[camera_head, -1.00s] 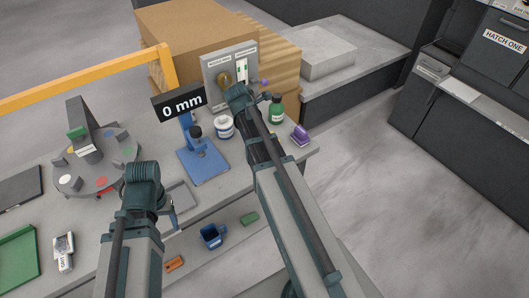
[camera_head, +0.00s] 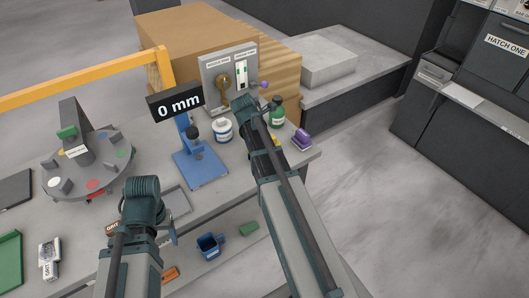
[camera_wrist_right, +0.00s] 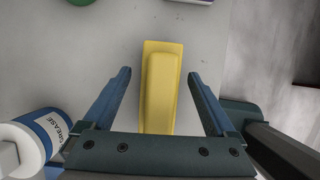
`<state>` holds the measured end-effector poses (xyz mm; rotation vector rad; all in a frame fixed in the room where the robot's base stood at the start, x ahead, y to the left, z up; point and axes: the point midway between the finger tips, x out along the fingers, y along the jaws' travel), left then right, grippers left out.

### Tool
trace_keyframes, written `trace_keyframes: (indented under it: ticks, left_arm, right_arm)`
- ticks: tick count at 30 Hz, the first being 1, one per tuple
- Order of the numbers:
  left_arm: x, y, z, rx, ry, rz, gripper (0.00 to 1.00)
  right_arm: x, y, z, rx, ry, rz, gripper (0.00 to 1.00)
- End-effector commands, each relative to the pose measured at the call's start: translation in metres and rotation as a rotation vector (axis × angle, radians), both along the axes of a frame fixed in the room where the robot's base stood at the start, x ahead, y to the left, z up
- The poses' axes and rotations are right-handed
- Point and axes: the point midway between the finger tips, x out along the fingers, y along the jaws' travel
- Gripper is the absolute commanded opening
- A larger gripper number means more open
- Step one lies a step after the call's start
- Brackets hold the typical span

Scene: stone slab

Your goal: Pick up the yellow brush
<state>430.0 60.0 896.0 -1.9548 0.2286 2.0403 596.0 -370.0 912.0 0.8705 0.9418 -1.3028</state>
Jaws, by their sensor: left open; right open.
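The yellow brush (camera_wrist_right: 160,95) lies on the grey slab in the right wrist view, its long block running away from me. My right gripper (camera_wrist_right: 158,78) is open, with one finger on each side of the brush and visible gaps between. I cannot tell how high the fingers are above the slab. In the head view only a small yellow piece of the brush (camera_head: 276,141) shows beside my right arm, and the right fingers are hidden. My left gripper (camera_head: 172,231) is open and mostly hidden behind its own arm, near the bench's front edge.
A white grease pot (camera_wrist_right: 40,135) stands close left of my right gripper. A green bottle (camera_head: 277,112) and a purple object (camera_head: 302,139) stand near the brush. A blue gauge stand (camera_head: 200,165) is farther left. A lever panel (camera_head: 230,75) stands behind.

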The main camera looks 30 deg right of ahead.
Motion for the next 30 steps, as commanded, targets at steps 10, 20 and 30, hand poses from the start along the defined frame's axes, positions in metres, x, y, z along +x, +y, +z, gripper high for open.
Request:
trace_keyframes:
  ticks: [10, 20, 30]
  left_arm:
    - [0.0000, 0.0000, 0.0009, 0.000, 0.000, 0.000, 0.67]
    - [0.0000, 0.0000, 0.0009, 0.000, 0.000, 0.000, 0.67]
    - [0.0000, 0.0000, 0.0061, 0.000, 0.000, 0.000, 0.67]
  right_arm:
    - [-0.0001, 0.0002, 0.0009, 0.000, 0.000, 0.000, 0.44]
    - [-0.0001, 0.0002, 0.0009, 0.000, 0.000, 0.000, 0.00]
    - [0.0000, 0.0001, 0.0061, 0.000, 0.000, 0.000, 0.00]
